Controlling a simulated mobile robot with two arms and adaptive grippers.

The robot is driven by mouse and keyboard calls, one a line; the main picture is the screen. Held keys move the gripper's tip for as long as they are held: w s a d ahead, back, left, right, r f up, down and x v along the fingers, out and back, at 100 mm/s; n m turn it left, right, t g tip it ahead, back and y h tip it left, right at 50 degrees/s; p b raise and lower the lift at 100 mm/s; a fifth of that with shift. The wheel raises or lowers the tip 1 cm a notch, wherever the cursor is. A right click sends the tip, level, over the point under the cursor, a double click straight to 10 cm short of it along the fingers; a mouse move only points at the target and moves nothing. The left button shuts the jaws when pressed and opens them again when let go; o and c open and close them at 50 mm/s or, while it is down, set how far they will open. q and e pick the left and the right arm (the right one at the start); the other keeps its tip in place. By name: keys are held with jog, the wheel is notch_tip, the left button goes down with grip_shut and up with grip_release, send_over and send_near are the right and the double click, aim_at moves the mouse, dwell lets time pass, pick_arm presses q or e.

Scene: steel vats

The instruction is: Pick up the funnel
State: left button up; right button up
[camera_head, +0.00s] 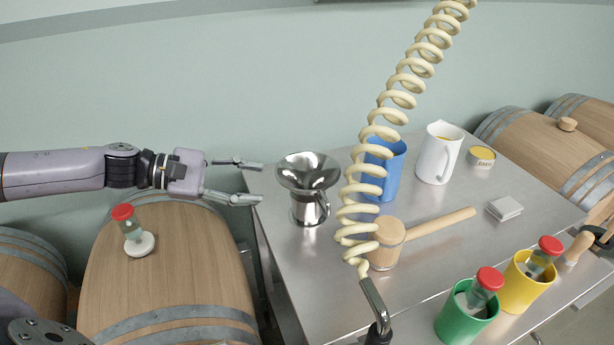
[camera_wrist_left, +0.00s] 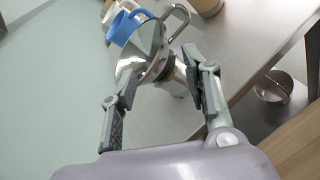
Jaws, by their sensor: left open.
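The shiny steel funnel (camera_head: 308,168) sits wide mouth up on a steel mug (camera_head: 308,210) near the left edge of the metal table. Its spout is hidden inside the mug. My left gripper (camera_head: 261,183) is open and empty, just left of the funnel, with its fingers pointing right towards it. In the left wrist view the funnel (camera_wrist_left: 138,48) and the mug (camera_wrist_left: 172,82) show beyond and between the open fingers (camera_wrist_left: 163,72). No contact shows. My right gripper is not recognisable in view.
A coiled cream hose (camera_head: 356,195) hangs right of the funnel. Behind it stands a blue cup (camera_head: 388,172), with a white jug (camera_head: 438,155) farther right. A wooden mallet (camera_head: 387,240) lies in front. Green (camera_head: 464,325) and yellow (camera_head: 520,290) cups hold red-capped bottles.

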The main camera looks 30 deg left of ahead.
aim_at(287, 186)
pick_arm(q)
jog(key=p+x, duration=0.5)
jog(key=x, duration=0.3)
jog(key=shift+w, duration=0.15)
jog(key=p+x, duration=0.3)
jog(key=x, duration=0.1)
jog(key=shift+w+d+p, duration=0.15)
jog(key=shift+p, duration=0.15)
jog(key=shift+w+d+f, duration=0.3)
jog(key=shift+d, duration=0.05)
jog(key=shift+c, duration=0.5)
jog(key=c, duration=0.4)
grip_shut()
